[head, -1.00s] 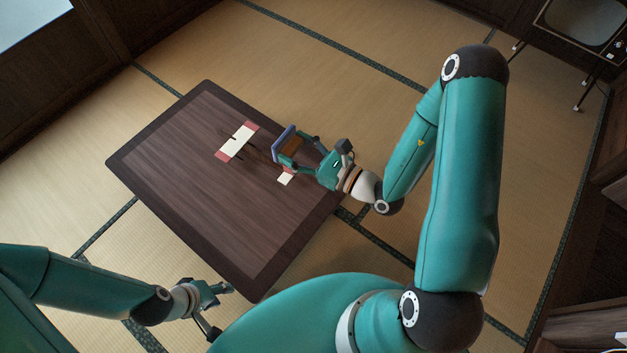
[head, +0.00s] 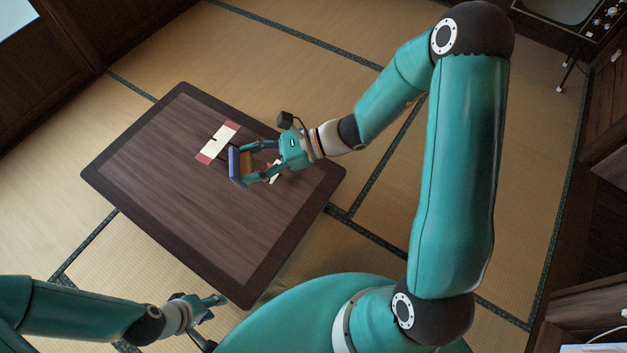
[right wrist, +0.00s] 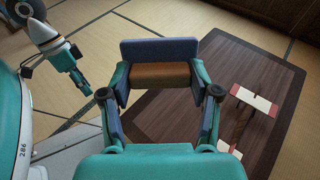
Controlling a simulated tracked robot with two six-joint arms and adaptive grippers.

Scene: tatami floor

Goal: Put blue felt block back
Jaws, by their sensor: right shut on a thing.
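The blue felt block (head: 234,168) has a blue felt side and a brown side. My right gripper (head: 247,166) is shut on it, one finger at each end, over the table. In the right wrist view the block (right wrist: 158,49) lies across the fingertips, its brown side towards the camera. Whether it touches the table is unclear. A white strip with red ends (head: 217,143) lies on the table just beyond the block. A small white piece (head: 274,170) is partly hidden behind my right gripper. My left gripper (head: 211,319) is open and empty, off the table's near edge.
The low dark wooden table (head: 190,225) has a wide bare area left of and nearer than the block. Tatami floor surrounds it. A television (head: 570,20) stands at the far right, clear of my arms.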

